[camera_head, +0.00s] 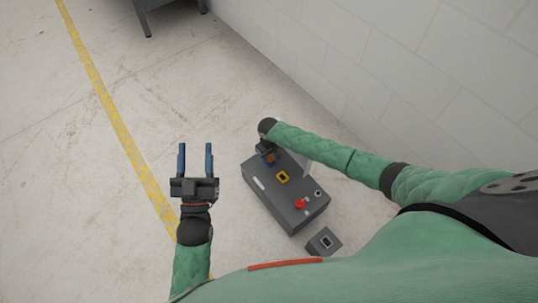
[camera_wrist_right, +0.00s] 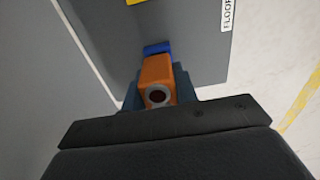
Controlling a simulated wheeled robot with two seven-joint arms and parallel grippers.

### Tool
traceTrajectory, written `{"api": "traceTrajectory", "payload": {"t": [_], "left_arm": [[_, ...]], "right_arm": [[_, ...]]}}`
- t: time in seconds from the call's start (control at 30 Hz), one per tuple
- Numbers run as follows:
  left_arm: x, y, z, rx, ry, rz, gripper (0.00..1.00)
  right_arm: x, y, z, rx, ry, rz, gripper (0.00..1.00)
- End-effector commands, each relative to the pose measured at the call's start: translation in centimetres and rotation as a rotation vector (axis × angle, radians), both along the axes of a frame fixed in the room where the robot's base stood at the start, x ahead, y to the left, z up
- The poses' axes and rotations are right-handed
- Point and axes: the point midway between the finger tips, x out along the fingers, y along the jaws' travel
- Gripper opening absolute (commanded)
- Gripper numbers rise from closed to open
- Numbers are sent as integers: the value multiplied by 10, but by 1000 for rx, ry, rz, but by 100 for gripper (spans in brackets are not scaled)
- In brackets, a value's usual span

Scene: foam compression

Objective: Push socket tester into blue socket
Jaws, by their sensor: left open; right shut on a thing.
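The socket tester (camera_wrist_right: 157,80) is an orange block with a dark round end, held between the fingers of my right gripper (camera_wrist_right: 160,88) in the right wrist view. The blue socket (camera_wrist_right: 157,48) shows just beyond the tester on the grey box; whether the tester touches it or sits in it I cannot tell. In the head view my right gripper (camera_head: 268,155) is over the far left end of the grey box (camera_head: 268,199), with the tester mostly hidden. My left gripper (camera_head: 195,160) is open and empty, left of the box above the floor.
The grey box also carries a yellow socket (camera_head: 283,178) and a red button (camera_head: 300,203). A small grey box (camera_head: 324,242) lies on the floor nearby. A white wall (camera_head: 400,75) stands to the right. The floor left of the yellow line (camera_head: 120,128) is clear.

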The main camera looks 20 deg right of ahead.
Motion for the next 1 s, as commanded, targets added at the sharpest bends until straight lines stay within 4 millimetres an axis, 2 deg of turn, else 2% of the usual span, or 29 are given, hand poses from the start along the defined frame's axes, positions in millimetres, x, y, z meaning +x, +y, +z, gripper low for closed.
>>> {"api": "traceTrajectory", "payload": {"t": [0.97,1.0], "left_arm": [[0,0,-4,0,0,0,51],[0,0,-4,0,0,0,51]], "right_arm": [[0,0,-16,0,0,-1,0],[0,0,-16,0,0,-1,37]]}}
